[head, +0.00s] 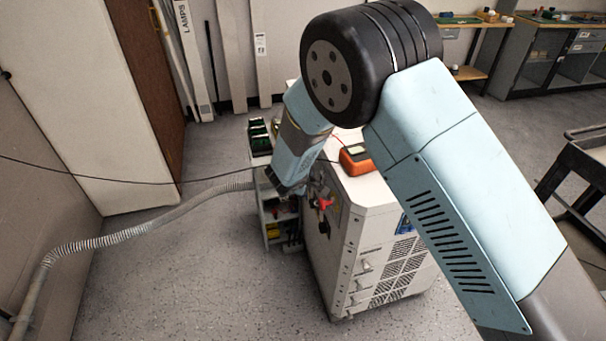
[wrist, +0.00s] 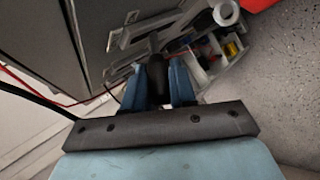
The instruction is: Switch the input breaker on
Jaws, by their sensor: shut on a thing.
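The white cabinet (head: 375,225) stands on the floor behind my arm. Its left face carries a red handle-like part (head: 323,203) and other small dark fittings. My gripper (wrist: 157,72) shows in the wrist view, its two blue fingers closed around a dark, rounded, handle-like piece (wrist: 156,70) beside a grey panel (wrist: 98,38). I cannot tell for certain that this piece is the input breaker's lever, nor its on or off position. In the head view the fingers are mostly hidden at the end of my arm, near the cabinet's left side.
An orange meter (head: 356,158) sits on the cabinet top, with a thin red lead. A ribbed hose (head: 140,230) runs from the left wall toward the cabinet. A small shelf unit (head: 278,228) stands behind. A dark cart (head: 580,170) is at right. The front left floor is clear.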

